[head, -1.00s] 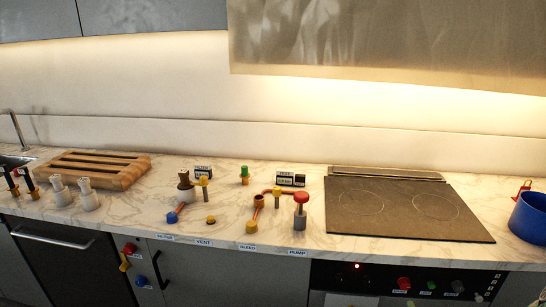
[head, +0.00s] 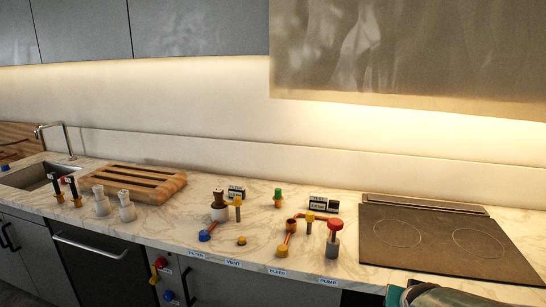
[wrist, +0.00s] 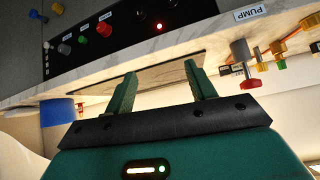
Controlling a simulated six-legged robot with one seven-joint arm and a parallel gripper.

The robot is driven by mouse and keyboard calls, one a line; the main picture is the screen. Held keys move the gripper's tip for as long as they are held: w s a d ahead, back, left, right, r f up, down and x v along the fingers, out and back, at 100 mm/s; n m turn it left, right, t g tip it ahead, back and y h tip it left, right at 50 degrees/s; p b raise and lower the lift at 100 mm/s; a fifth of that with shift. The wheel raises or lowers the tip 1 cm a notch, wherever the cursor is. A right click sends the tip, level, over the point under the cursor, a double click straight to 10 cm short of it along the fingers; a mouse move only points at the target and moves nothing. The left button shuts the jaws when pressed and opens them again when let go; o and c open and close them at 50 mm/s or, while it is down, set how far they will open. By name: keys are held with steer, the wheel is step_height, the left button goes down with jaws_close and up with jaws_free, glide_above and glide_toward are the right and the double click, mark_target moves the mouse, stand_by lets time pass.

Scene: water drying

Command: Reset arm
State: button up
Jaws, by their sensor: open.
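My gripper (wrist: 158,85) shows in the wrist view with its two green fingers spread apart and nothing between them. The wrist view is turned over, so the counter hangs at the top. The fingers point toward the counter edge and the oven control panel (wrist: 120,40). In the head view only a green and dark part of my arm shows at the bottom right edge, in front of the cooktop (head: 440,240); the fingers are not seen there.
The marble counter carries a red-topped pump (head: 333,238), several small valves and levers, a wooden rack (head: 133,180) and two grey-white fittings. A sink (head: 30,176) is at the left. A blue pot (wrist: 57,112) shows in the wrist view. The range hood (head: 410,50) overhangs the cooktop.

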steer(key=s+a+r+n+g+y, duration=0.1)
steer(key=s+a+r+n, duration=0.1)
steer(key=s+a+r, duration=0.2)
steer(key=s+a+r+n+g+y, duration=0.1)
steer(key=s+a+r+n+y, duration=0.1)
steer(key=s+a, duration=0.9)
step_height(320, 180, up, 2)
steer(key=shift+s+a+r+n+g, duration=0.15)
steer(key=shift+s+a+n+g, duration=0.1)
steer(key=shift+s+n+g, duration=0.3)
